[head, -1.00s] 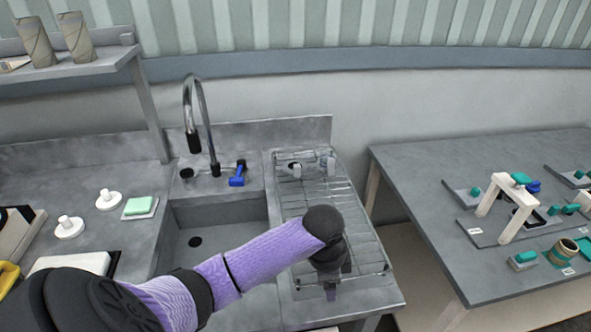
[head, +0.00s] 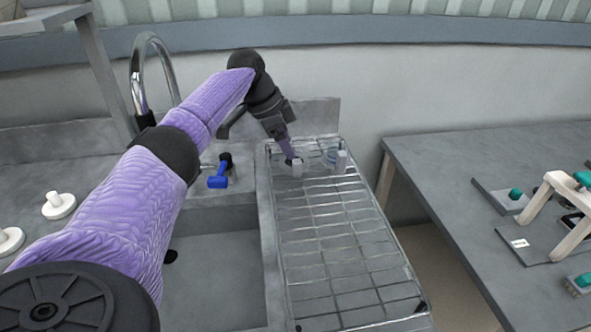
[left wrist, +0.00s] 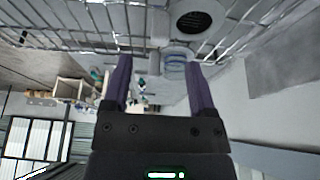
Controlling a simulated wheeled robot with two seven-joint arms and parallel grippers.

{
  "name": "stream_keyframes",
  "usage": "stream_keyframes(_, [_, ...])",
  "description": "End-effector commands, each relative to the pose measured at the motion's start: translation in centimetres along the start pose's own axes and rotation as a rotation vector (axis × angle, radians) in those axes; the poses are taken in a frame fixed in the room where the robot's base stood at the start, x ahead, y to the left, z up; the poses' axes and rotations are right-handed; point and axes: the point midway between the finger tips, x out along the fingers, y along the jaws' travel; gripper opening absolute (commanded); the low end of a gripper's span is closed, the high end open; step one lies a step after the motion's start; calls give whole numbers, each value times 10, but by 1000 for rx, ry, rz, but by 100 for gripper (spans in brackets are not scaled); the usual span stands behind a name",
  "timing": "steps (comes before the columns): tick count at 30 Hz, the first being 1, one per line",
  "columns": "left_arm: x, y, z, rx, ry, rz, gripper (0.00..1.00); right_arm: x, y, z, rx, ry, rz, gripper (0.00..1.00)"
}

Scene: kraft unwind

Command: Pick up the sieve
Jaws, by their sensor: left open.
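Two small items with pale grey upright blocks stand at the far end of the wire rack. The left one, with a dark mesh-like disc in a pale rim, looks like the sieve (left wrist: 193,20); in the head view its pale block (head: 297,170) shows. The right item (head: 341,162) has a bluish ringed part, which shows beyond the fingers in the left wrist view (left wrist: 175,66). My left gripper (head: 289,154) points down at the left item, close to it; contact cannot be told. Its fingers (left wrist: 160,85) are apart and hold nothing visible. My right gripper is out of view.
The wire rack (head: 335,230) is otherwise bare. The sink (head: 215,275) lies to its left, with a curved tap (head: 140,75) and a blue-handled tool (head: 218,178) behind. A grey table (head: 440,190) with fixtures stands right, across a gap.

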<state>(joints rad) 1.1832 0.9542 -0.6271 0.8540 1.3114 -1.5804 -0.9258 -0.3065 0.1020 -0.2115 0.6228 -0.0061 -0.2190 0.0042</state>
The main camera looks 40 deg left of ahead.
Motion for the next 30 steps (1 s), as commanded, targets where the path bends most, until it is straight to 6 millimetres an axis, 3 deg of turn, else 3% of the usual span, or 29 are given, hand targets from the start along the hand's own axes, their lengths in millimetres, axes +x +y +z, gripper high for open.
stream_keyframes(9, [58, -1, -1, 0, -1, 1, 74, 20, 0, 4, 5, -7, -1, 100])
stream_keyframes(17, [60, -1, -1, 0, -1, 0, 74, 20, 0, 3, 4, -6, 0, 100])
stream_keyframes(27, [60, -1, -1, 0, -1, 0, 2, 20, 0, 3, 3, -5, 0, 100])
stream_keyframes(30, [60, -1, -1, 0, -1, -1, 0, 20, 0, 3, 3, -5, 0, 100])
